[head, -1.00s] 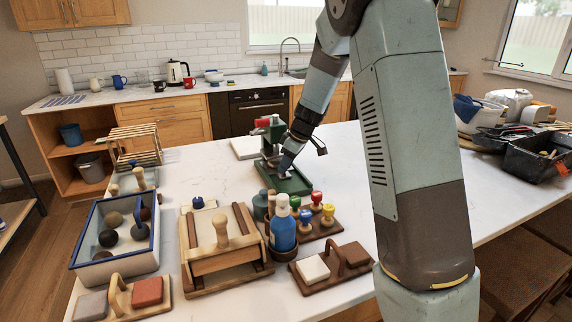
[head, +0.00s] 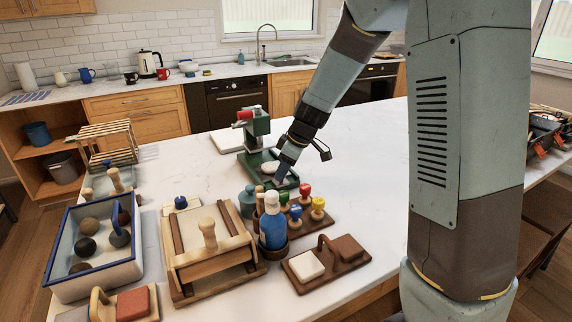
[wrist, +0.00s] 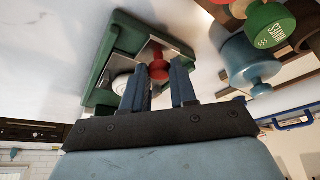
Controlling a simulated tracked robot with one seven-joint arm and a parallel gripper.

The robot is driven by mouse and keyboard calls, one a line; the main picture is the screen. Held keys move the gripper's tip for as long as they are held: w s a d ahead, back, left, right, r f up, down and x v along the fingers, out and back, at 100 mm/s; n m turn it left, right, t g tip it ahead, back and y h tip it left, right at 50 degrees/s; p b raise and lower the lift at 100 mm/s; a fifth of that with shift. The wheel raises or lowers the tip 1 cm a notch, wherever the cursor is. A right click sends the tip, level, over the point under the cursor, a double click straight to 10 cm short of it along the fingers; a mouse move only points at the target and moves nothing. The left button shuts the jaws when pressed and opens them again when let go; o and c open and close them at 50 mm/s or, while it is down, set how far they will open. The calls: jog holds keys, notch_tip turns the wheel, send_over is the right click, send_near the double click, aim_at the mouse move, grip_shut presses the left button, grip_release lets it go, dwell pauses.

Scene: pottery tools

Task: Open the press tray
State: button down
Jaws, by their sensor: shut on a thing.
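The green press (head: 257,125) with a red handle stands on the white counter in the head view, beyond several stamps. A green base with the tray (head: 287,183) is on its near side, with a pale round disc (head: 269,167) lying uncovered on it. In the wrist view the tray shows as a grey plate in a green frame (wrist: 100,58), with the white disc (wrist: 121,83) and a red knob (wrist: 158,66). My gripper (head: 279,177) reaches down to the tray's near end. Its fingers (wrist: 158,70) are closed on the red knob; the exact contact is partly hidden.
Colored stamps (head: 304,193) and a blue bottle (head: 272,225) stand close in front of the tray. A teal jar (wrist: 245,62) is near my fingers on the right of the wrist view. Open counter (head: 350,165) lies right of the press.

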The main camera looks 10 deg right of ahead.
jog(key=shift+s, duration=0.25)
jog(key=c, duration=1.2)
grip_release()
jog(key=shift+o, duration=0.2)
jog(key=shift+d+r, duration=0.2)
jog(key=shift+r, duration=0.25)
jog(key=v, duration=1.2)
jog(key=shift+r, duration=0.35)
jog(key=shift+s+d, duration=0.1)
jog(key=shift+s, duration=0.1)
jog(key=s+d+r+m+t+h, duration=0.1)
jog(key=s+d+m, duration=0.3)
jog(key=s, duration=0.4)
jog(key=s+d+r+m+t+h, duration=0.1)
jog(key=s+d+r+m, duration=0.1)
jog(key=s+m, duration=0.3)
jog(key=s+d+r+m+t+h, duration=0.1)
jog(key=s+d+m, duration=0.3)
jog(key=s, duration=0.8)
jog(key=shift+d+r+t+h, duration=0.4)
jog(key=shift+d+r+h, duration=0.25)
jog(key=shift+d, duration=0.15)
